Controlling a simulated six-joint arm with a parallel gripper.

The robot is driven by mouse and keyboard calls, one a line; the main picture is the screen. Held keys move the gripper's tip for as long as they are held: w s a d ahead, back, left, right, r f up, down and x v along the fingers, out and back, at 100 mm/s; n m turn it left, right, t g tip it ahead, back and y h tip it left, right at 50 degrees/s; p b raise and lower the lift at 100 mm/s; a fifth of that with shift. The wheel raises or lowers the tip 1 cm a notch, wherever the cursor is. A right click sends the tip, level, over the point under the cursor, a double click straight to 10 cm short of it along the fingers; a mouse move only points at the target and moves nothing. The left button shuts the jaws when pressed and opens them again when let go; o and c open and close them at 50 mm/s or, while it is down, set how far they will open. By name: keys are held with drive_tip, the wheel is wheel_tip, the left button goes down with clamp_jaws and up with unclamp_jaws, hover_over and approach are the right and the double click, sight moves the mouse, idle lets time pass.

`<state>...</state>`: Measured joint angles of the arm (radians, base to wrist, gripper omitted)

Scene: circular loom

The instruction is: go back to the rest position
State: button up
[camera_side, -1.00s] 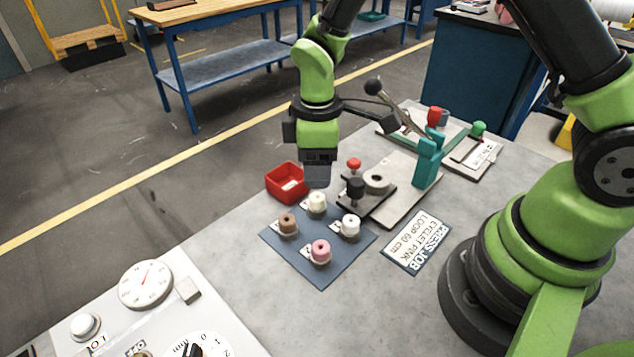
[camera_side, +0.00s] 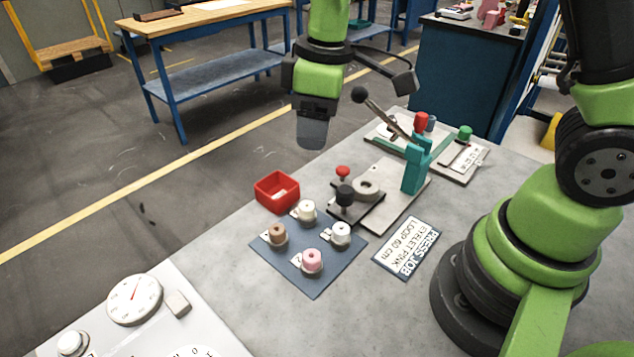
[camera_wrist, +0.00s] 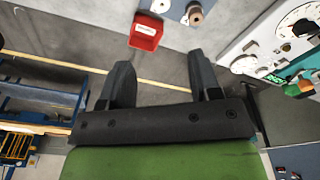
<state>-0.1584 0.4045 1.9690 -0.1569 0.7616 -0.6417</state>
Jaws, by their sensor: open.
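My gripper (camera_side: 312,133) hangs in the air in the side view, above and beyond the red bin, touching nothing. In the wrist view my gripper (camera_wrist: 160,80) shows two dark fingers spread apart with nothing between them. The red bin (camera_side: 277,192) stands on the grey table (camera_side: 225,262); it also shows in the wrist view (camera_wrist: 146,31), beyond the fingertips. Several spools, brown (camera_side: 278,234), cream (camera_side: 305,210), white (camera_side: 341,234) and pink (camera_side: 312,261), sit on a dark blue mat (camera_side: 315,286).
A press with a teal body (camera_side: 416,170) and a black-knobbed lever (camera_side: 375,104) stands right of the bin. A sign (camera_side: 406,248) lies in front of it. A panel with a dial (camera_side: 134,299) is at the lower left. The air around my gripper looks clear.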

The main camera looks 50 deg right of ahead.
drive_tip(key=s+d+r+m+t, duration=0.1)
drive_tip(key=s+r+m+t, duration=0.2)
drive_tip(key=s+r+m, duration=0.2)
drive_tip(key=s+d+r+m+t+y, duration=0.1)
drive_tip(key=s+r+m+t, duration=0.1)
drive_tip(key=s+r+m, duration=0.3)
drive_tip(key=s+r, duration=0.2)
drive_tip(key=s, duration=0.2)
drive_tip(key=shift+s+d+r+t, duration=0.25)
drive_tip(key=shift+s+r+t, duration=0.1)
drive_tip(key=shift+s+t, duration=0.05)
